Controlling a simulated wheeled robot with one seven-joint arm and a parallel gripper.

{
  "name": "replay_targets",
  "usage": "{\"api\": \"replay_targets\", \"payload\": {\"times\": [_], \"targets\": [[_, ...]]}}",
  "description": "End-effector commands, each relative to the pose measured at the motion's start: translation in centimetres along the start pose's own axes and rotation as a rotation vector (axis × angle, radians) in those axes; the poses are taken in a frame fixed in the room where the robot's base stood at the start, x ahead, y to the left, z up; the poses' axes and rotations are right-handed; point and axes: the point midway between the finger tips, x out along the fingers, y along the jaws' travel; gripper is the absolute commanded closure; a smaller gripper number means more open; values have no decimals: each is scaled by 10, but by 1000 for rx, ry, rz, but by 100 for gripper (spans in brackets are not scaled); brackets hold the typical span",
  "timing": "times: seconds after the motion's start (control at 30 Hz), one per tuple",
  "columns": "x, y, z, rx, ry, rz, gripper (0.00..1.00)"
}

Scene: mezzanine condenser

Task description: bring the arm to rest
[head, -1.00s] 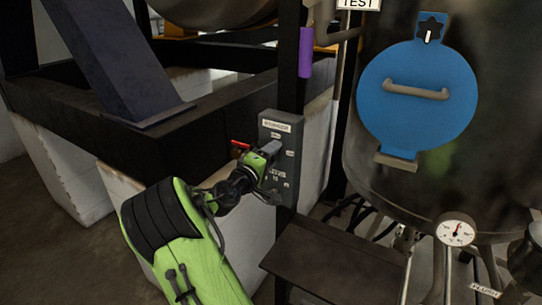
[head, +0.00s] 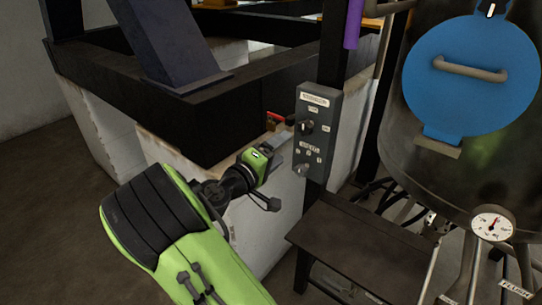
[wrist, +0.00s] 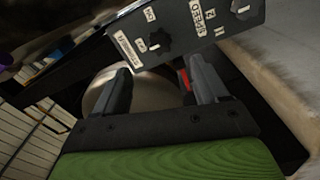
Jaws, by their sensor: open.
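My gripper (head: 279,166) is at the end of my green and black arm, in front of the white block and left of the grey control box (head: 318,130). In the wrist view its two grey fingers (wrist: 160,72) stand apart with nothing between them. The control box (wrist: 190,32) shows beyond the fingertips, with a dark knob (wrist: 156,44) and white labels. In the head view two dark knobs show on the box, and the fingers look clear of it.
A red-handled lever (head: 275,117) is just left of the box. A dark bench (head: 365,245) stands below right. The steel tank with a blue hatch (head: 470,75) and a dial gauge (head: 492,223) are at the right. Dark beams (head: 190,120) on white blocks fill the left.

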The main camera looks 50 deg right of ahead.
Motion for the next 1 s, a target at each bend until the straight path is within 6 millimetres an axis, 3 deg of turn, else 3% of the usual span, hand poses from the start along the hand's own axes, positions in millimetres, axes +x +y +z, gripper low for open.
{"api": "replay_targets", "payload": {"times": [0.1,0.2,0.8,0.87,1.0], "targets": [[-22,0,-1,-1,3,-1,27],[-30,0,0,-1,1,0,27],[-31,0,2,6,-7,-11,27],[-30,-4,9,37,-32,-65,27],[-39,-27,41,199,-151,-400,27]]}}
